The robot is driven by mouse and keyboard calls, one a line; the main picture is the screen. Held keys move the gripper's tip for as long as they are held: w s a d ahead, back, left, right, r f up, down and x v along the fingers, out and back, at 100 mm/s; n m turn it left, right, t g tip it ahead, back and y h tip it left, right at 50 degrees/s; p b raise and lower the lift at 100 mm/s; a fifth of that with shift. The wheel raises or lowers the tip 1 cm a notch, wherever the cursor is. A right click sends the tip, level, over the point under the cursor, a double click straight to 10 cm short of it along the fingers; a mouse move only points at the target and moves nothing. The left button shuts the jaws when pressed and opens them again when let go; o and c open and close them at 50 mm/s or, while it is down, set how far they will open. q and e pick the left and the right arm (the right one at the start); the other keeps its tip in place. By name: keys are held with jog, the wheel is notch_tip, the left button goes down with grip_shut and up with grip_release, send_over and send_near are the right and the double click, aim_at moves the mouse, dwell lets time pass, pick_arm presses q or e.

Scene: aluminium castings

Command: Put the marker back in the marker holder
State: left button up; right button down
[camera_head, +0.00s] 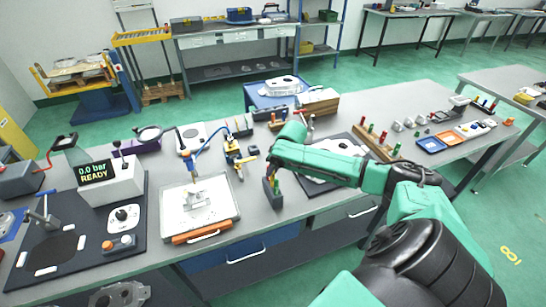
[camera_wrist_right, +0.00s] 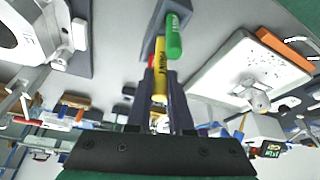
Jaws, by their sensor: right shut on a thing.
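The marker holder (camera_head: 273,199) is a dark upright block on the bench's front part, below my right gripper (camera_head: 272,172). In the right wrist view the grey holder (camera_wrist_right: 186,8) shows at the top. A green marker (camera_wrist_right: 174,38) stands in it. My right gripper (camera_wrist_right: 160,90) is shut on a yellow marker (camera_wrist_right: 160,66), beside the green one. The yellow marker's far end is at the holder's edge; I cannot tell whether it is inside. A bit of red shows beside the left finger. My left gripper is not in view.
A white tray (camera_head: 164,215) with an orange handle lies left of the holder. A yellow-and-black clamp stand (camera_head: 233,152) is behind it. A dark mat with a casting (camera_head: 316,180) lies to the right, partly under my arm. A wooden rack (camera_head: 378,146) stands farther right.

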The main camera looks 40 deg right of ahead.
aim_at(273, 176)
jog(key=shift+f+b, duration=0.65)
jog(key=shift+f, duration=0.9)
jog(key=c, duration=0.7)
grip_release()
jog(key=shift+r, duration=0.1)
jog(key=shift+c, duration=0.2)
jog(key=v, duration=1.4)
jog(key=shift+s+r+b, duration=0.2)
jog(key=shift+b, duration=0.25)
